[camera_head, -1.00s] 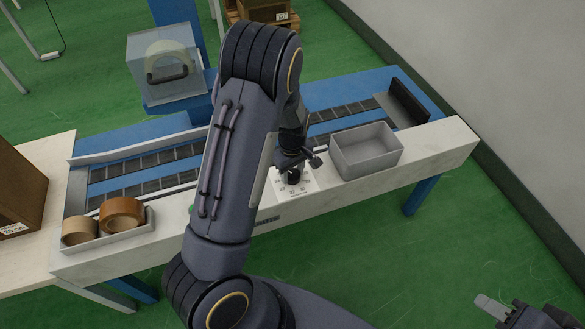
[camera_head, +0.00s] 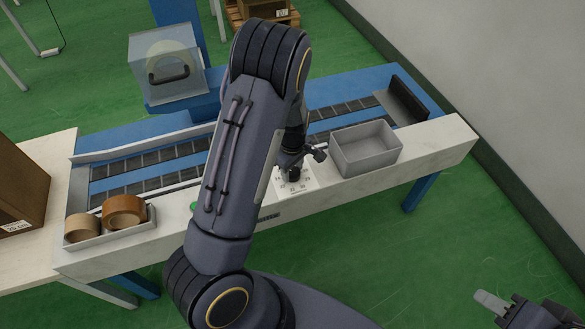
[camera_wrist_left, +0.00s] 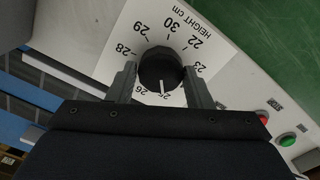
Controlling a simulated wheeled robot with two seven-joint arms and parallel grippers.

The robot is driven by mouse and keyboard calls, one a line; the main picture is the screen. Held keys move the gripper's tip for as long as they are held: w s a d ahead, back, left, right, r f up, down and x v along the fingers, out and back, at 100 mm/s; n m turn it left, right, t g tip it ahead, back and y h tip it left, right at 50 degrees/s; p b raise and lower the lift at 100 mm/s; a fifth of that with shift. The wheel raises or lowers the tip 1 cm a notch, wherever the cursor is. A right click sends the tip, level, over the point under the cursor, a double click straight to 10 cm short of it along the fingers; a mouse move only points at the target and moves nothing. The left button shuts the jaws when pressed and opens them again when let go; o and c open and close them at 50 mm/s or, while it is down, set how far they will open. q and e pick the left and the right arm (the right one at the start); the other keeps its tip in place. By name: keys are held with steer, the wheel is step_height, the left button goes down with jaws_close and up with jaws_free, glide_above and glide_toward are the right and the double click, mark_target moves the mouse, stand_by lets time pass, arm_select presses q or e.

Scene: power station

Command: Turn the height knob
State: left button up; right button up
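The height knob (camera_wrist_left: 160,69) is a round black knob with a white pointer line, on a white dial plate (camera_wrist_left: 200,58) marked HEIGHT cm. The pointer is close to 25 in the left wrist view. My left gripper (camera_wrist_left: 160,72) has one finger on each side of the knob, close against it, and appears shut on it. In the head view the knob (camera_head: 295,174) shows below my left gripper (camera_head: 298,165), partly hidden by it. My right gripper (camera_head: 497,309) is at the lower right, away from the machine; its finger opening is unclear.
A grey open bin (camera_head: 365,148) stands just right of the dial. A tray with tape rolls (camera_head: 123,212) sits at the left end. A red button (camera_wrist_left: 262,117) and a green button (camera_wrist_left: 287,140) are on the panel near the left gripper.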

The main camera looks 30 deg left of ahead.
mark_target(293, 171)
arm_select(q)
steer(key=o, duration=0.4)
steer(key=shift+c, duration=0.2)
step_height(293, 171, up, 8)
steer(key=shift+f+p, duration=0.1)
steer(key=shift+p, duration=0.65)
